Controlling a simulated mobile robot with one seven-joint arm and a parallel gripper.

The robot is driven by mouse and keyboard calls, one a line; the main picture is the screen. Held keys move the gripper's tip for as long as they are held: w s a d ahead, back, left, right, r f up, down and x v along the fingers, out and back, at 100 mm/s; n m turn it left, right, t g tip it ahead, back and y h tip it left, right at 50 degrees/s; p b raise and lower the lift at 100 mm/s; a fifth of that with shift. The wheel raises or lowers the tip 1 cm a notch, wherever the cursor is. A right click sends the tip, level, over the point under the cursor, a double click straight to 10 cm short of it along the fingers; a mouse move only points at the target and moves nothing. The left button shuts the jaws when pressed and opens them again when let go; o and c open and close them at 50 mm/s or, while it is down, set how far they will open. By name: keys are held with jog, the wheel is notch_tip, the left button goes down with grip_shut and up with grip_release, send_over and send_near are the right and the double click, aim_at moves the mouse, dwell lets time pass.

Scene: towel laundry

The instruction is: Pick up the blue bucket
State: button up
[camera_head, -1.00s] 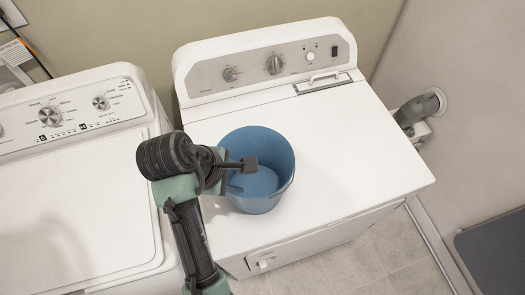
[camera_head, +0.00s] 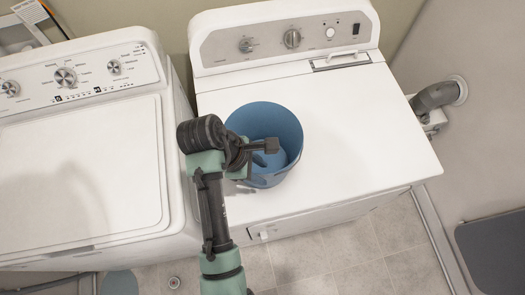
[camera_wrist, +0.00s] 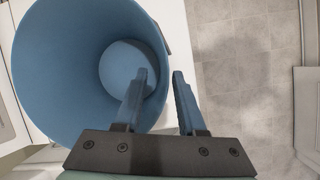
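The blue bucket (camera_head: 290,130) sits with its mouth up on the white dryer's top, near the front edge. My gripper (camera_head: 268,148) is at the bucket's near side, overlapping its mouth in the head view. In the wrist view, the bucket (camera_wrist: 75,75) fills the left half and I look into it. My gripper (camera_wrist: 165,75) shows its two fingers apart. The left finger overlaps the bucket's inside, and the right finger is just outside its rim, with the bucket's edge between them. I see a gap at the fingertips; contact with the wall is not clear.
The dryer (camera_head: 375,140) has clear white top to the bucket's right. A white washer (camera_head: 80,170) stands to the left. A grey vent pipe (camera_head: 437,96) is at the right wall. Tiled floor (camera_head: 340,245) lies in front, with a dark grey mat (camera_head: 495,250) at right.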

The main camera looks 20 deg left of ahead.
aim_at(272, 181)
jog(key=shift+s+a+p+x, duration=0.1)
jog(key=shift+p+x, duration=0.3)
jog(key=shift+x, duration=0.9)
jog(key=shift+s+a+p+x, duration=0.15)
jog(key=shift+p+x, duration=0.25)
jog(key=shift+x, duration=0.9)
jog(key=shift+f, duration=0.1)
grip_shut()
